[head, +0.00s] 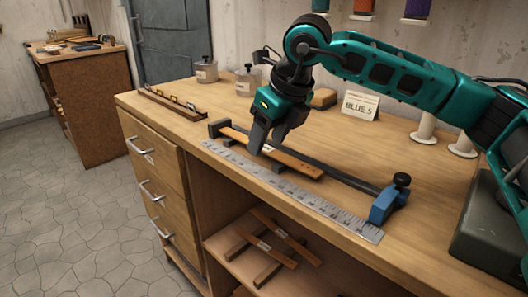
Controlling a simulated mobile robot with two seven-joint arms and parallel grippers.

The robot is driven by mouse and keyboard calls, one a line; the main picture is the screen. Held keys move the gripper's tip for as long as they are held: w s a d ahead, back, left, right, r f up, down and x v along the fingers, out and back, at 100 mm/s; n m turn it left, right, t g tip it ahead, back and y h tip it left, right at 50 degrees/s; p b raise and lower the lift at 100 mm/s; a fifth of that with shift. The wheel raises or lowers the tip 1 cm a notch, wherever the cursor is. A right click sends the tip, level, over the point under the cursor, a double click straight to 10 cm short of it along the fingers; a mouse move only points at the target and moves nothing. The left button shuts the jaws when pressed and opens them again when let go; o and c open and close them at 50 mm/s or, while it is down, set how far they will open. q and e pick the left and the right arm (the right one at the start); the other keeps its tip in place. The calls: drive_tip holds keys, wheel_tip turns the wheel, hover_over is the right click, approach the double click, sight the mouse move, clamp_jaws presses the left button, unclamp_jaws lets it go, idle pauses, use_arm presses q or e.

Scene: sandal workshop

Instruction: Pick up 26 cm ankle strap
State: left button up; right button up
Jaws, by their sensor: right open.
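A brown strap (298,164) with a small pale label lies at a slant on the workbench, beside a metal ruler (300,194) and along a dark bar clamp (345,178) with a blue end. My right gripper (267,143) is open above the strap's middle, fingers pointing down, and hides part of it. Whether the fingers are around the strap or only above it, I cannot tell. More brown straps (265,246) with pale labels lie on the shelf under the bench. No strap's length is readable. My left gripper is out of view.
On the workbench (170,122) stand two small jars (206,72), a "BLUE 5" card (360,105), white spools (425,128) and a rack (172,103) at the back left. A dark green case (490,222) sits at the right. The front left bench top is clear.

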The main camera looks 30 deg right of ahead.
drive_tip(key=shift+f, duration=0.1)
clamp_jaws()
idle(0.5)
